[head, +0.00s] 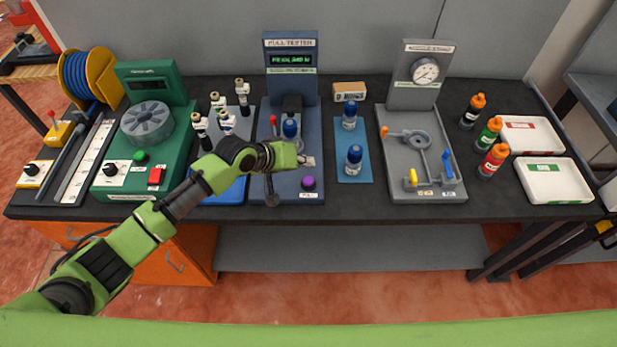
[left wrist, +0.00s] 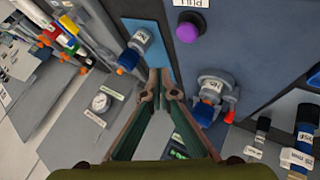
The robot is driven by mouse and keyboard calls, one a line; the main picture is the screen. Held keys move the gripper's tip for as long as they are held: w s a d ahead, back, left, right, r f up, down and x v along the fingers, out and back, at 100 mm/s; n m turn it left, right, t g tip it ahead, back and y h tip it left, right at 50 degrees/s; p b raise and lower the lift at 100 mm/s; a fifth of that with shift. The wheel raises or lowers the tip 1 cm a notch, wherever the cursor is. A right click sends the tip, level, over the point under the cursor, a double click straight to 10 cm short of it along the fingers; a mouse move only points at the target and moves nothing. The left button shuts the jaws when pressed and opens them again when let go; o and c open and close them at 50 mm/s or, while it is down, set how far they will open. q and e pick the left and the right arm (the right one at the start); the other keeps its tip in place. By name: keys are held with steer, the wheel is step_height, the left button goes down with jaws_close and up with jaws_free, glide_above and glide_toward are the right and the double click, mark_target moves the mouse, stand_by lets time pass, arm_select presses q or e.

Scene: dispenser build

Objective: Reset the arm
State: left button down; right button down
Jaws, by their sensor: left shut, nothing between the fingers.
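My left arm reaches in from the lower left in the head view. My left gripper (head: 305,161) hangs over the front part of the blue-grey pull tester (head: 291,57), beside its purple button (head: 308,182). In the left wrist view the two fingers of the left gripper (left wrist: 162,88) meet at the tips and hold nothing. A blue-capped dispenser (head: 290,127) stands in the pull tester, partly behind my wrist. The purple button also shows in the left wrist view (left wrist: 189,27). My right gripper is not in view.
Two blue-capped dispensers (head: 353,158) stand on a blue mat (head: 354,176) right of the tester. A gauge fixture (head: 413,95), coloured bottles (head: 491,162) and white trays (head: 532,134) stand further right. The green machine (head: 150,82) and several white-and-black dispensers (head: 243,98) stand left.

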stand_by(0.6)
arm_select(q)
steer(key=s+f+m+g, duration=0.1)
steer(key=s+f+m, duration=0.1)
steer(key=s, duration=1.3)
steer(key=s+a+g+y, duration=0.2)
steer(key=s+a+y, duration=0.4)
steer(key=s+a, duration=1.25)
step_height(320, 180, down, 35)
steer(key=s+a+g+b, duration=0.1)
steer(key=s+b, duration=0.2)
steer(key=b, duration=0.5)
steer(key=s+a+f+b, duration=0.1)
steer(key=s+f+b, duration=0.1)
steer(key=s+f, duration=0.6)
steer(key=s+a+f+g+b, duration=0.1)
steer(key=s+a+f+b, duration=0.1)
steer(key=s+f, duration=0.6)
step_height(320, 180, down, 4)
steer(key=shift+a+r+y+b, duration=0.1)
steer(key=shift+a+y+b, duration=0.05)
steer(key=shift+y+b, duration=0.3)
